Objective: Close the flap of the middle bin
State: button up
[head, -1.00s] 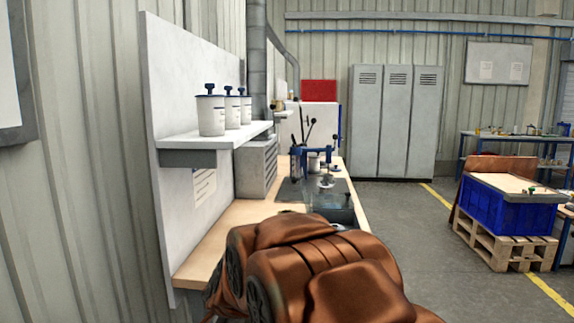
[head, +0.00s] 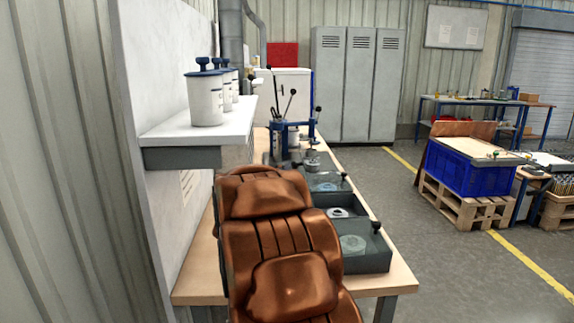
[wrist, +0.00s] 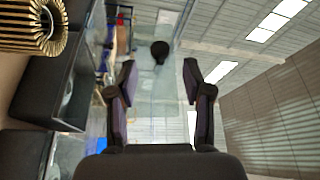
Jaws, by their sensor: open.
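The middle bin (head: 357,212) is a dark grey box in the row along the bench's right side. It looks open from above, with a pale ring-shaped thing inside. In the wrist view a clear panel, seemingly its raised flap (wrist: 150,92), stands ahead with a round black knob (wrist: 160,52). My gripper (wrist: 158,74) is open. The knob shows between and beyond its fingertips, and I cannot tell the distance. A dark bin lies to the left of the fingers. In the head view my copper-coloured arm hides the gripper.
The near bin (head: 368,262) and far bin (head: 322,184) have clear flaps lying shut with black knobs. A gold pleated cartridge (wrist: 28,26) is at the wrist view's upper left. A shelf (head: 205,137) with white canisters overhangs the bench (head: 195,285).

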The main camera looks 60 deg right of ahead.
aim_at(293, 166)
jog(key=x, duration=0.6)
jog(key=shift+r, duration=0.1)
jog(key=shift+w+d+p, duration=0.15)
jog(key=shift+d+p, duration=0.15)
jog(key=shift+d, duration=0.05)
grip_shut()
dwell(0.4)
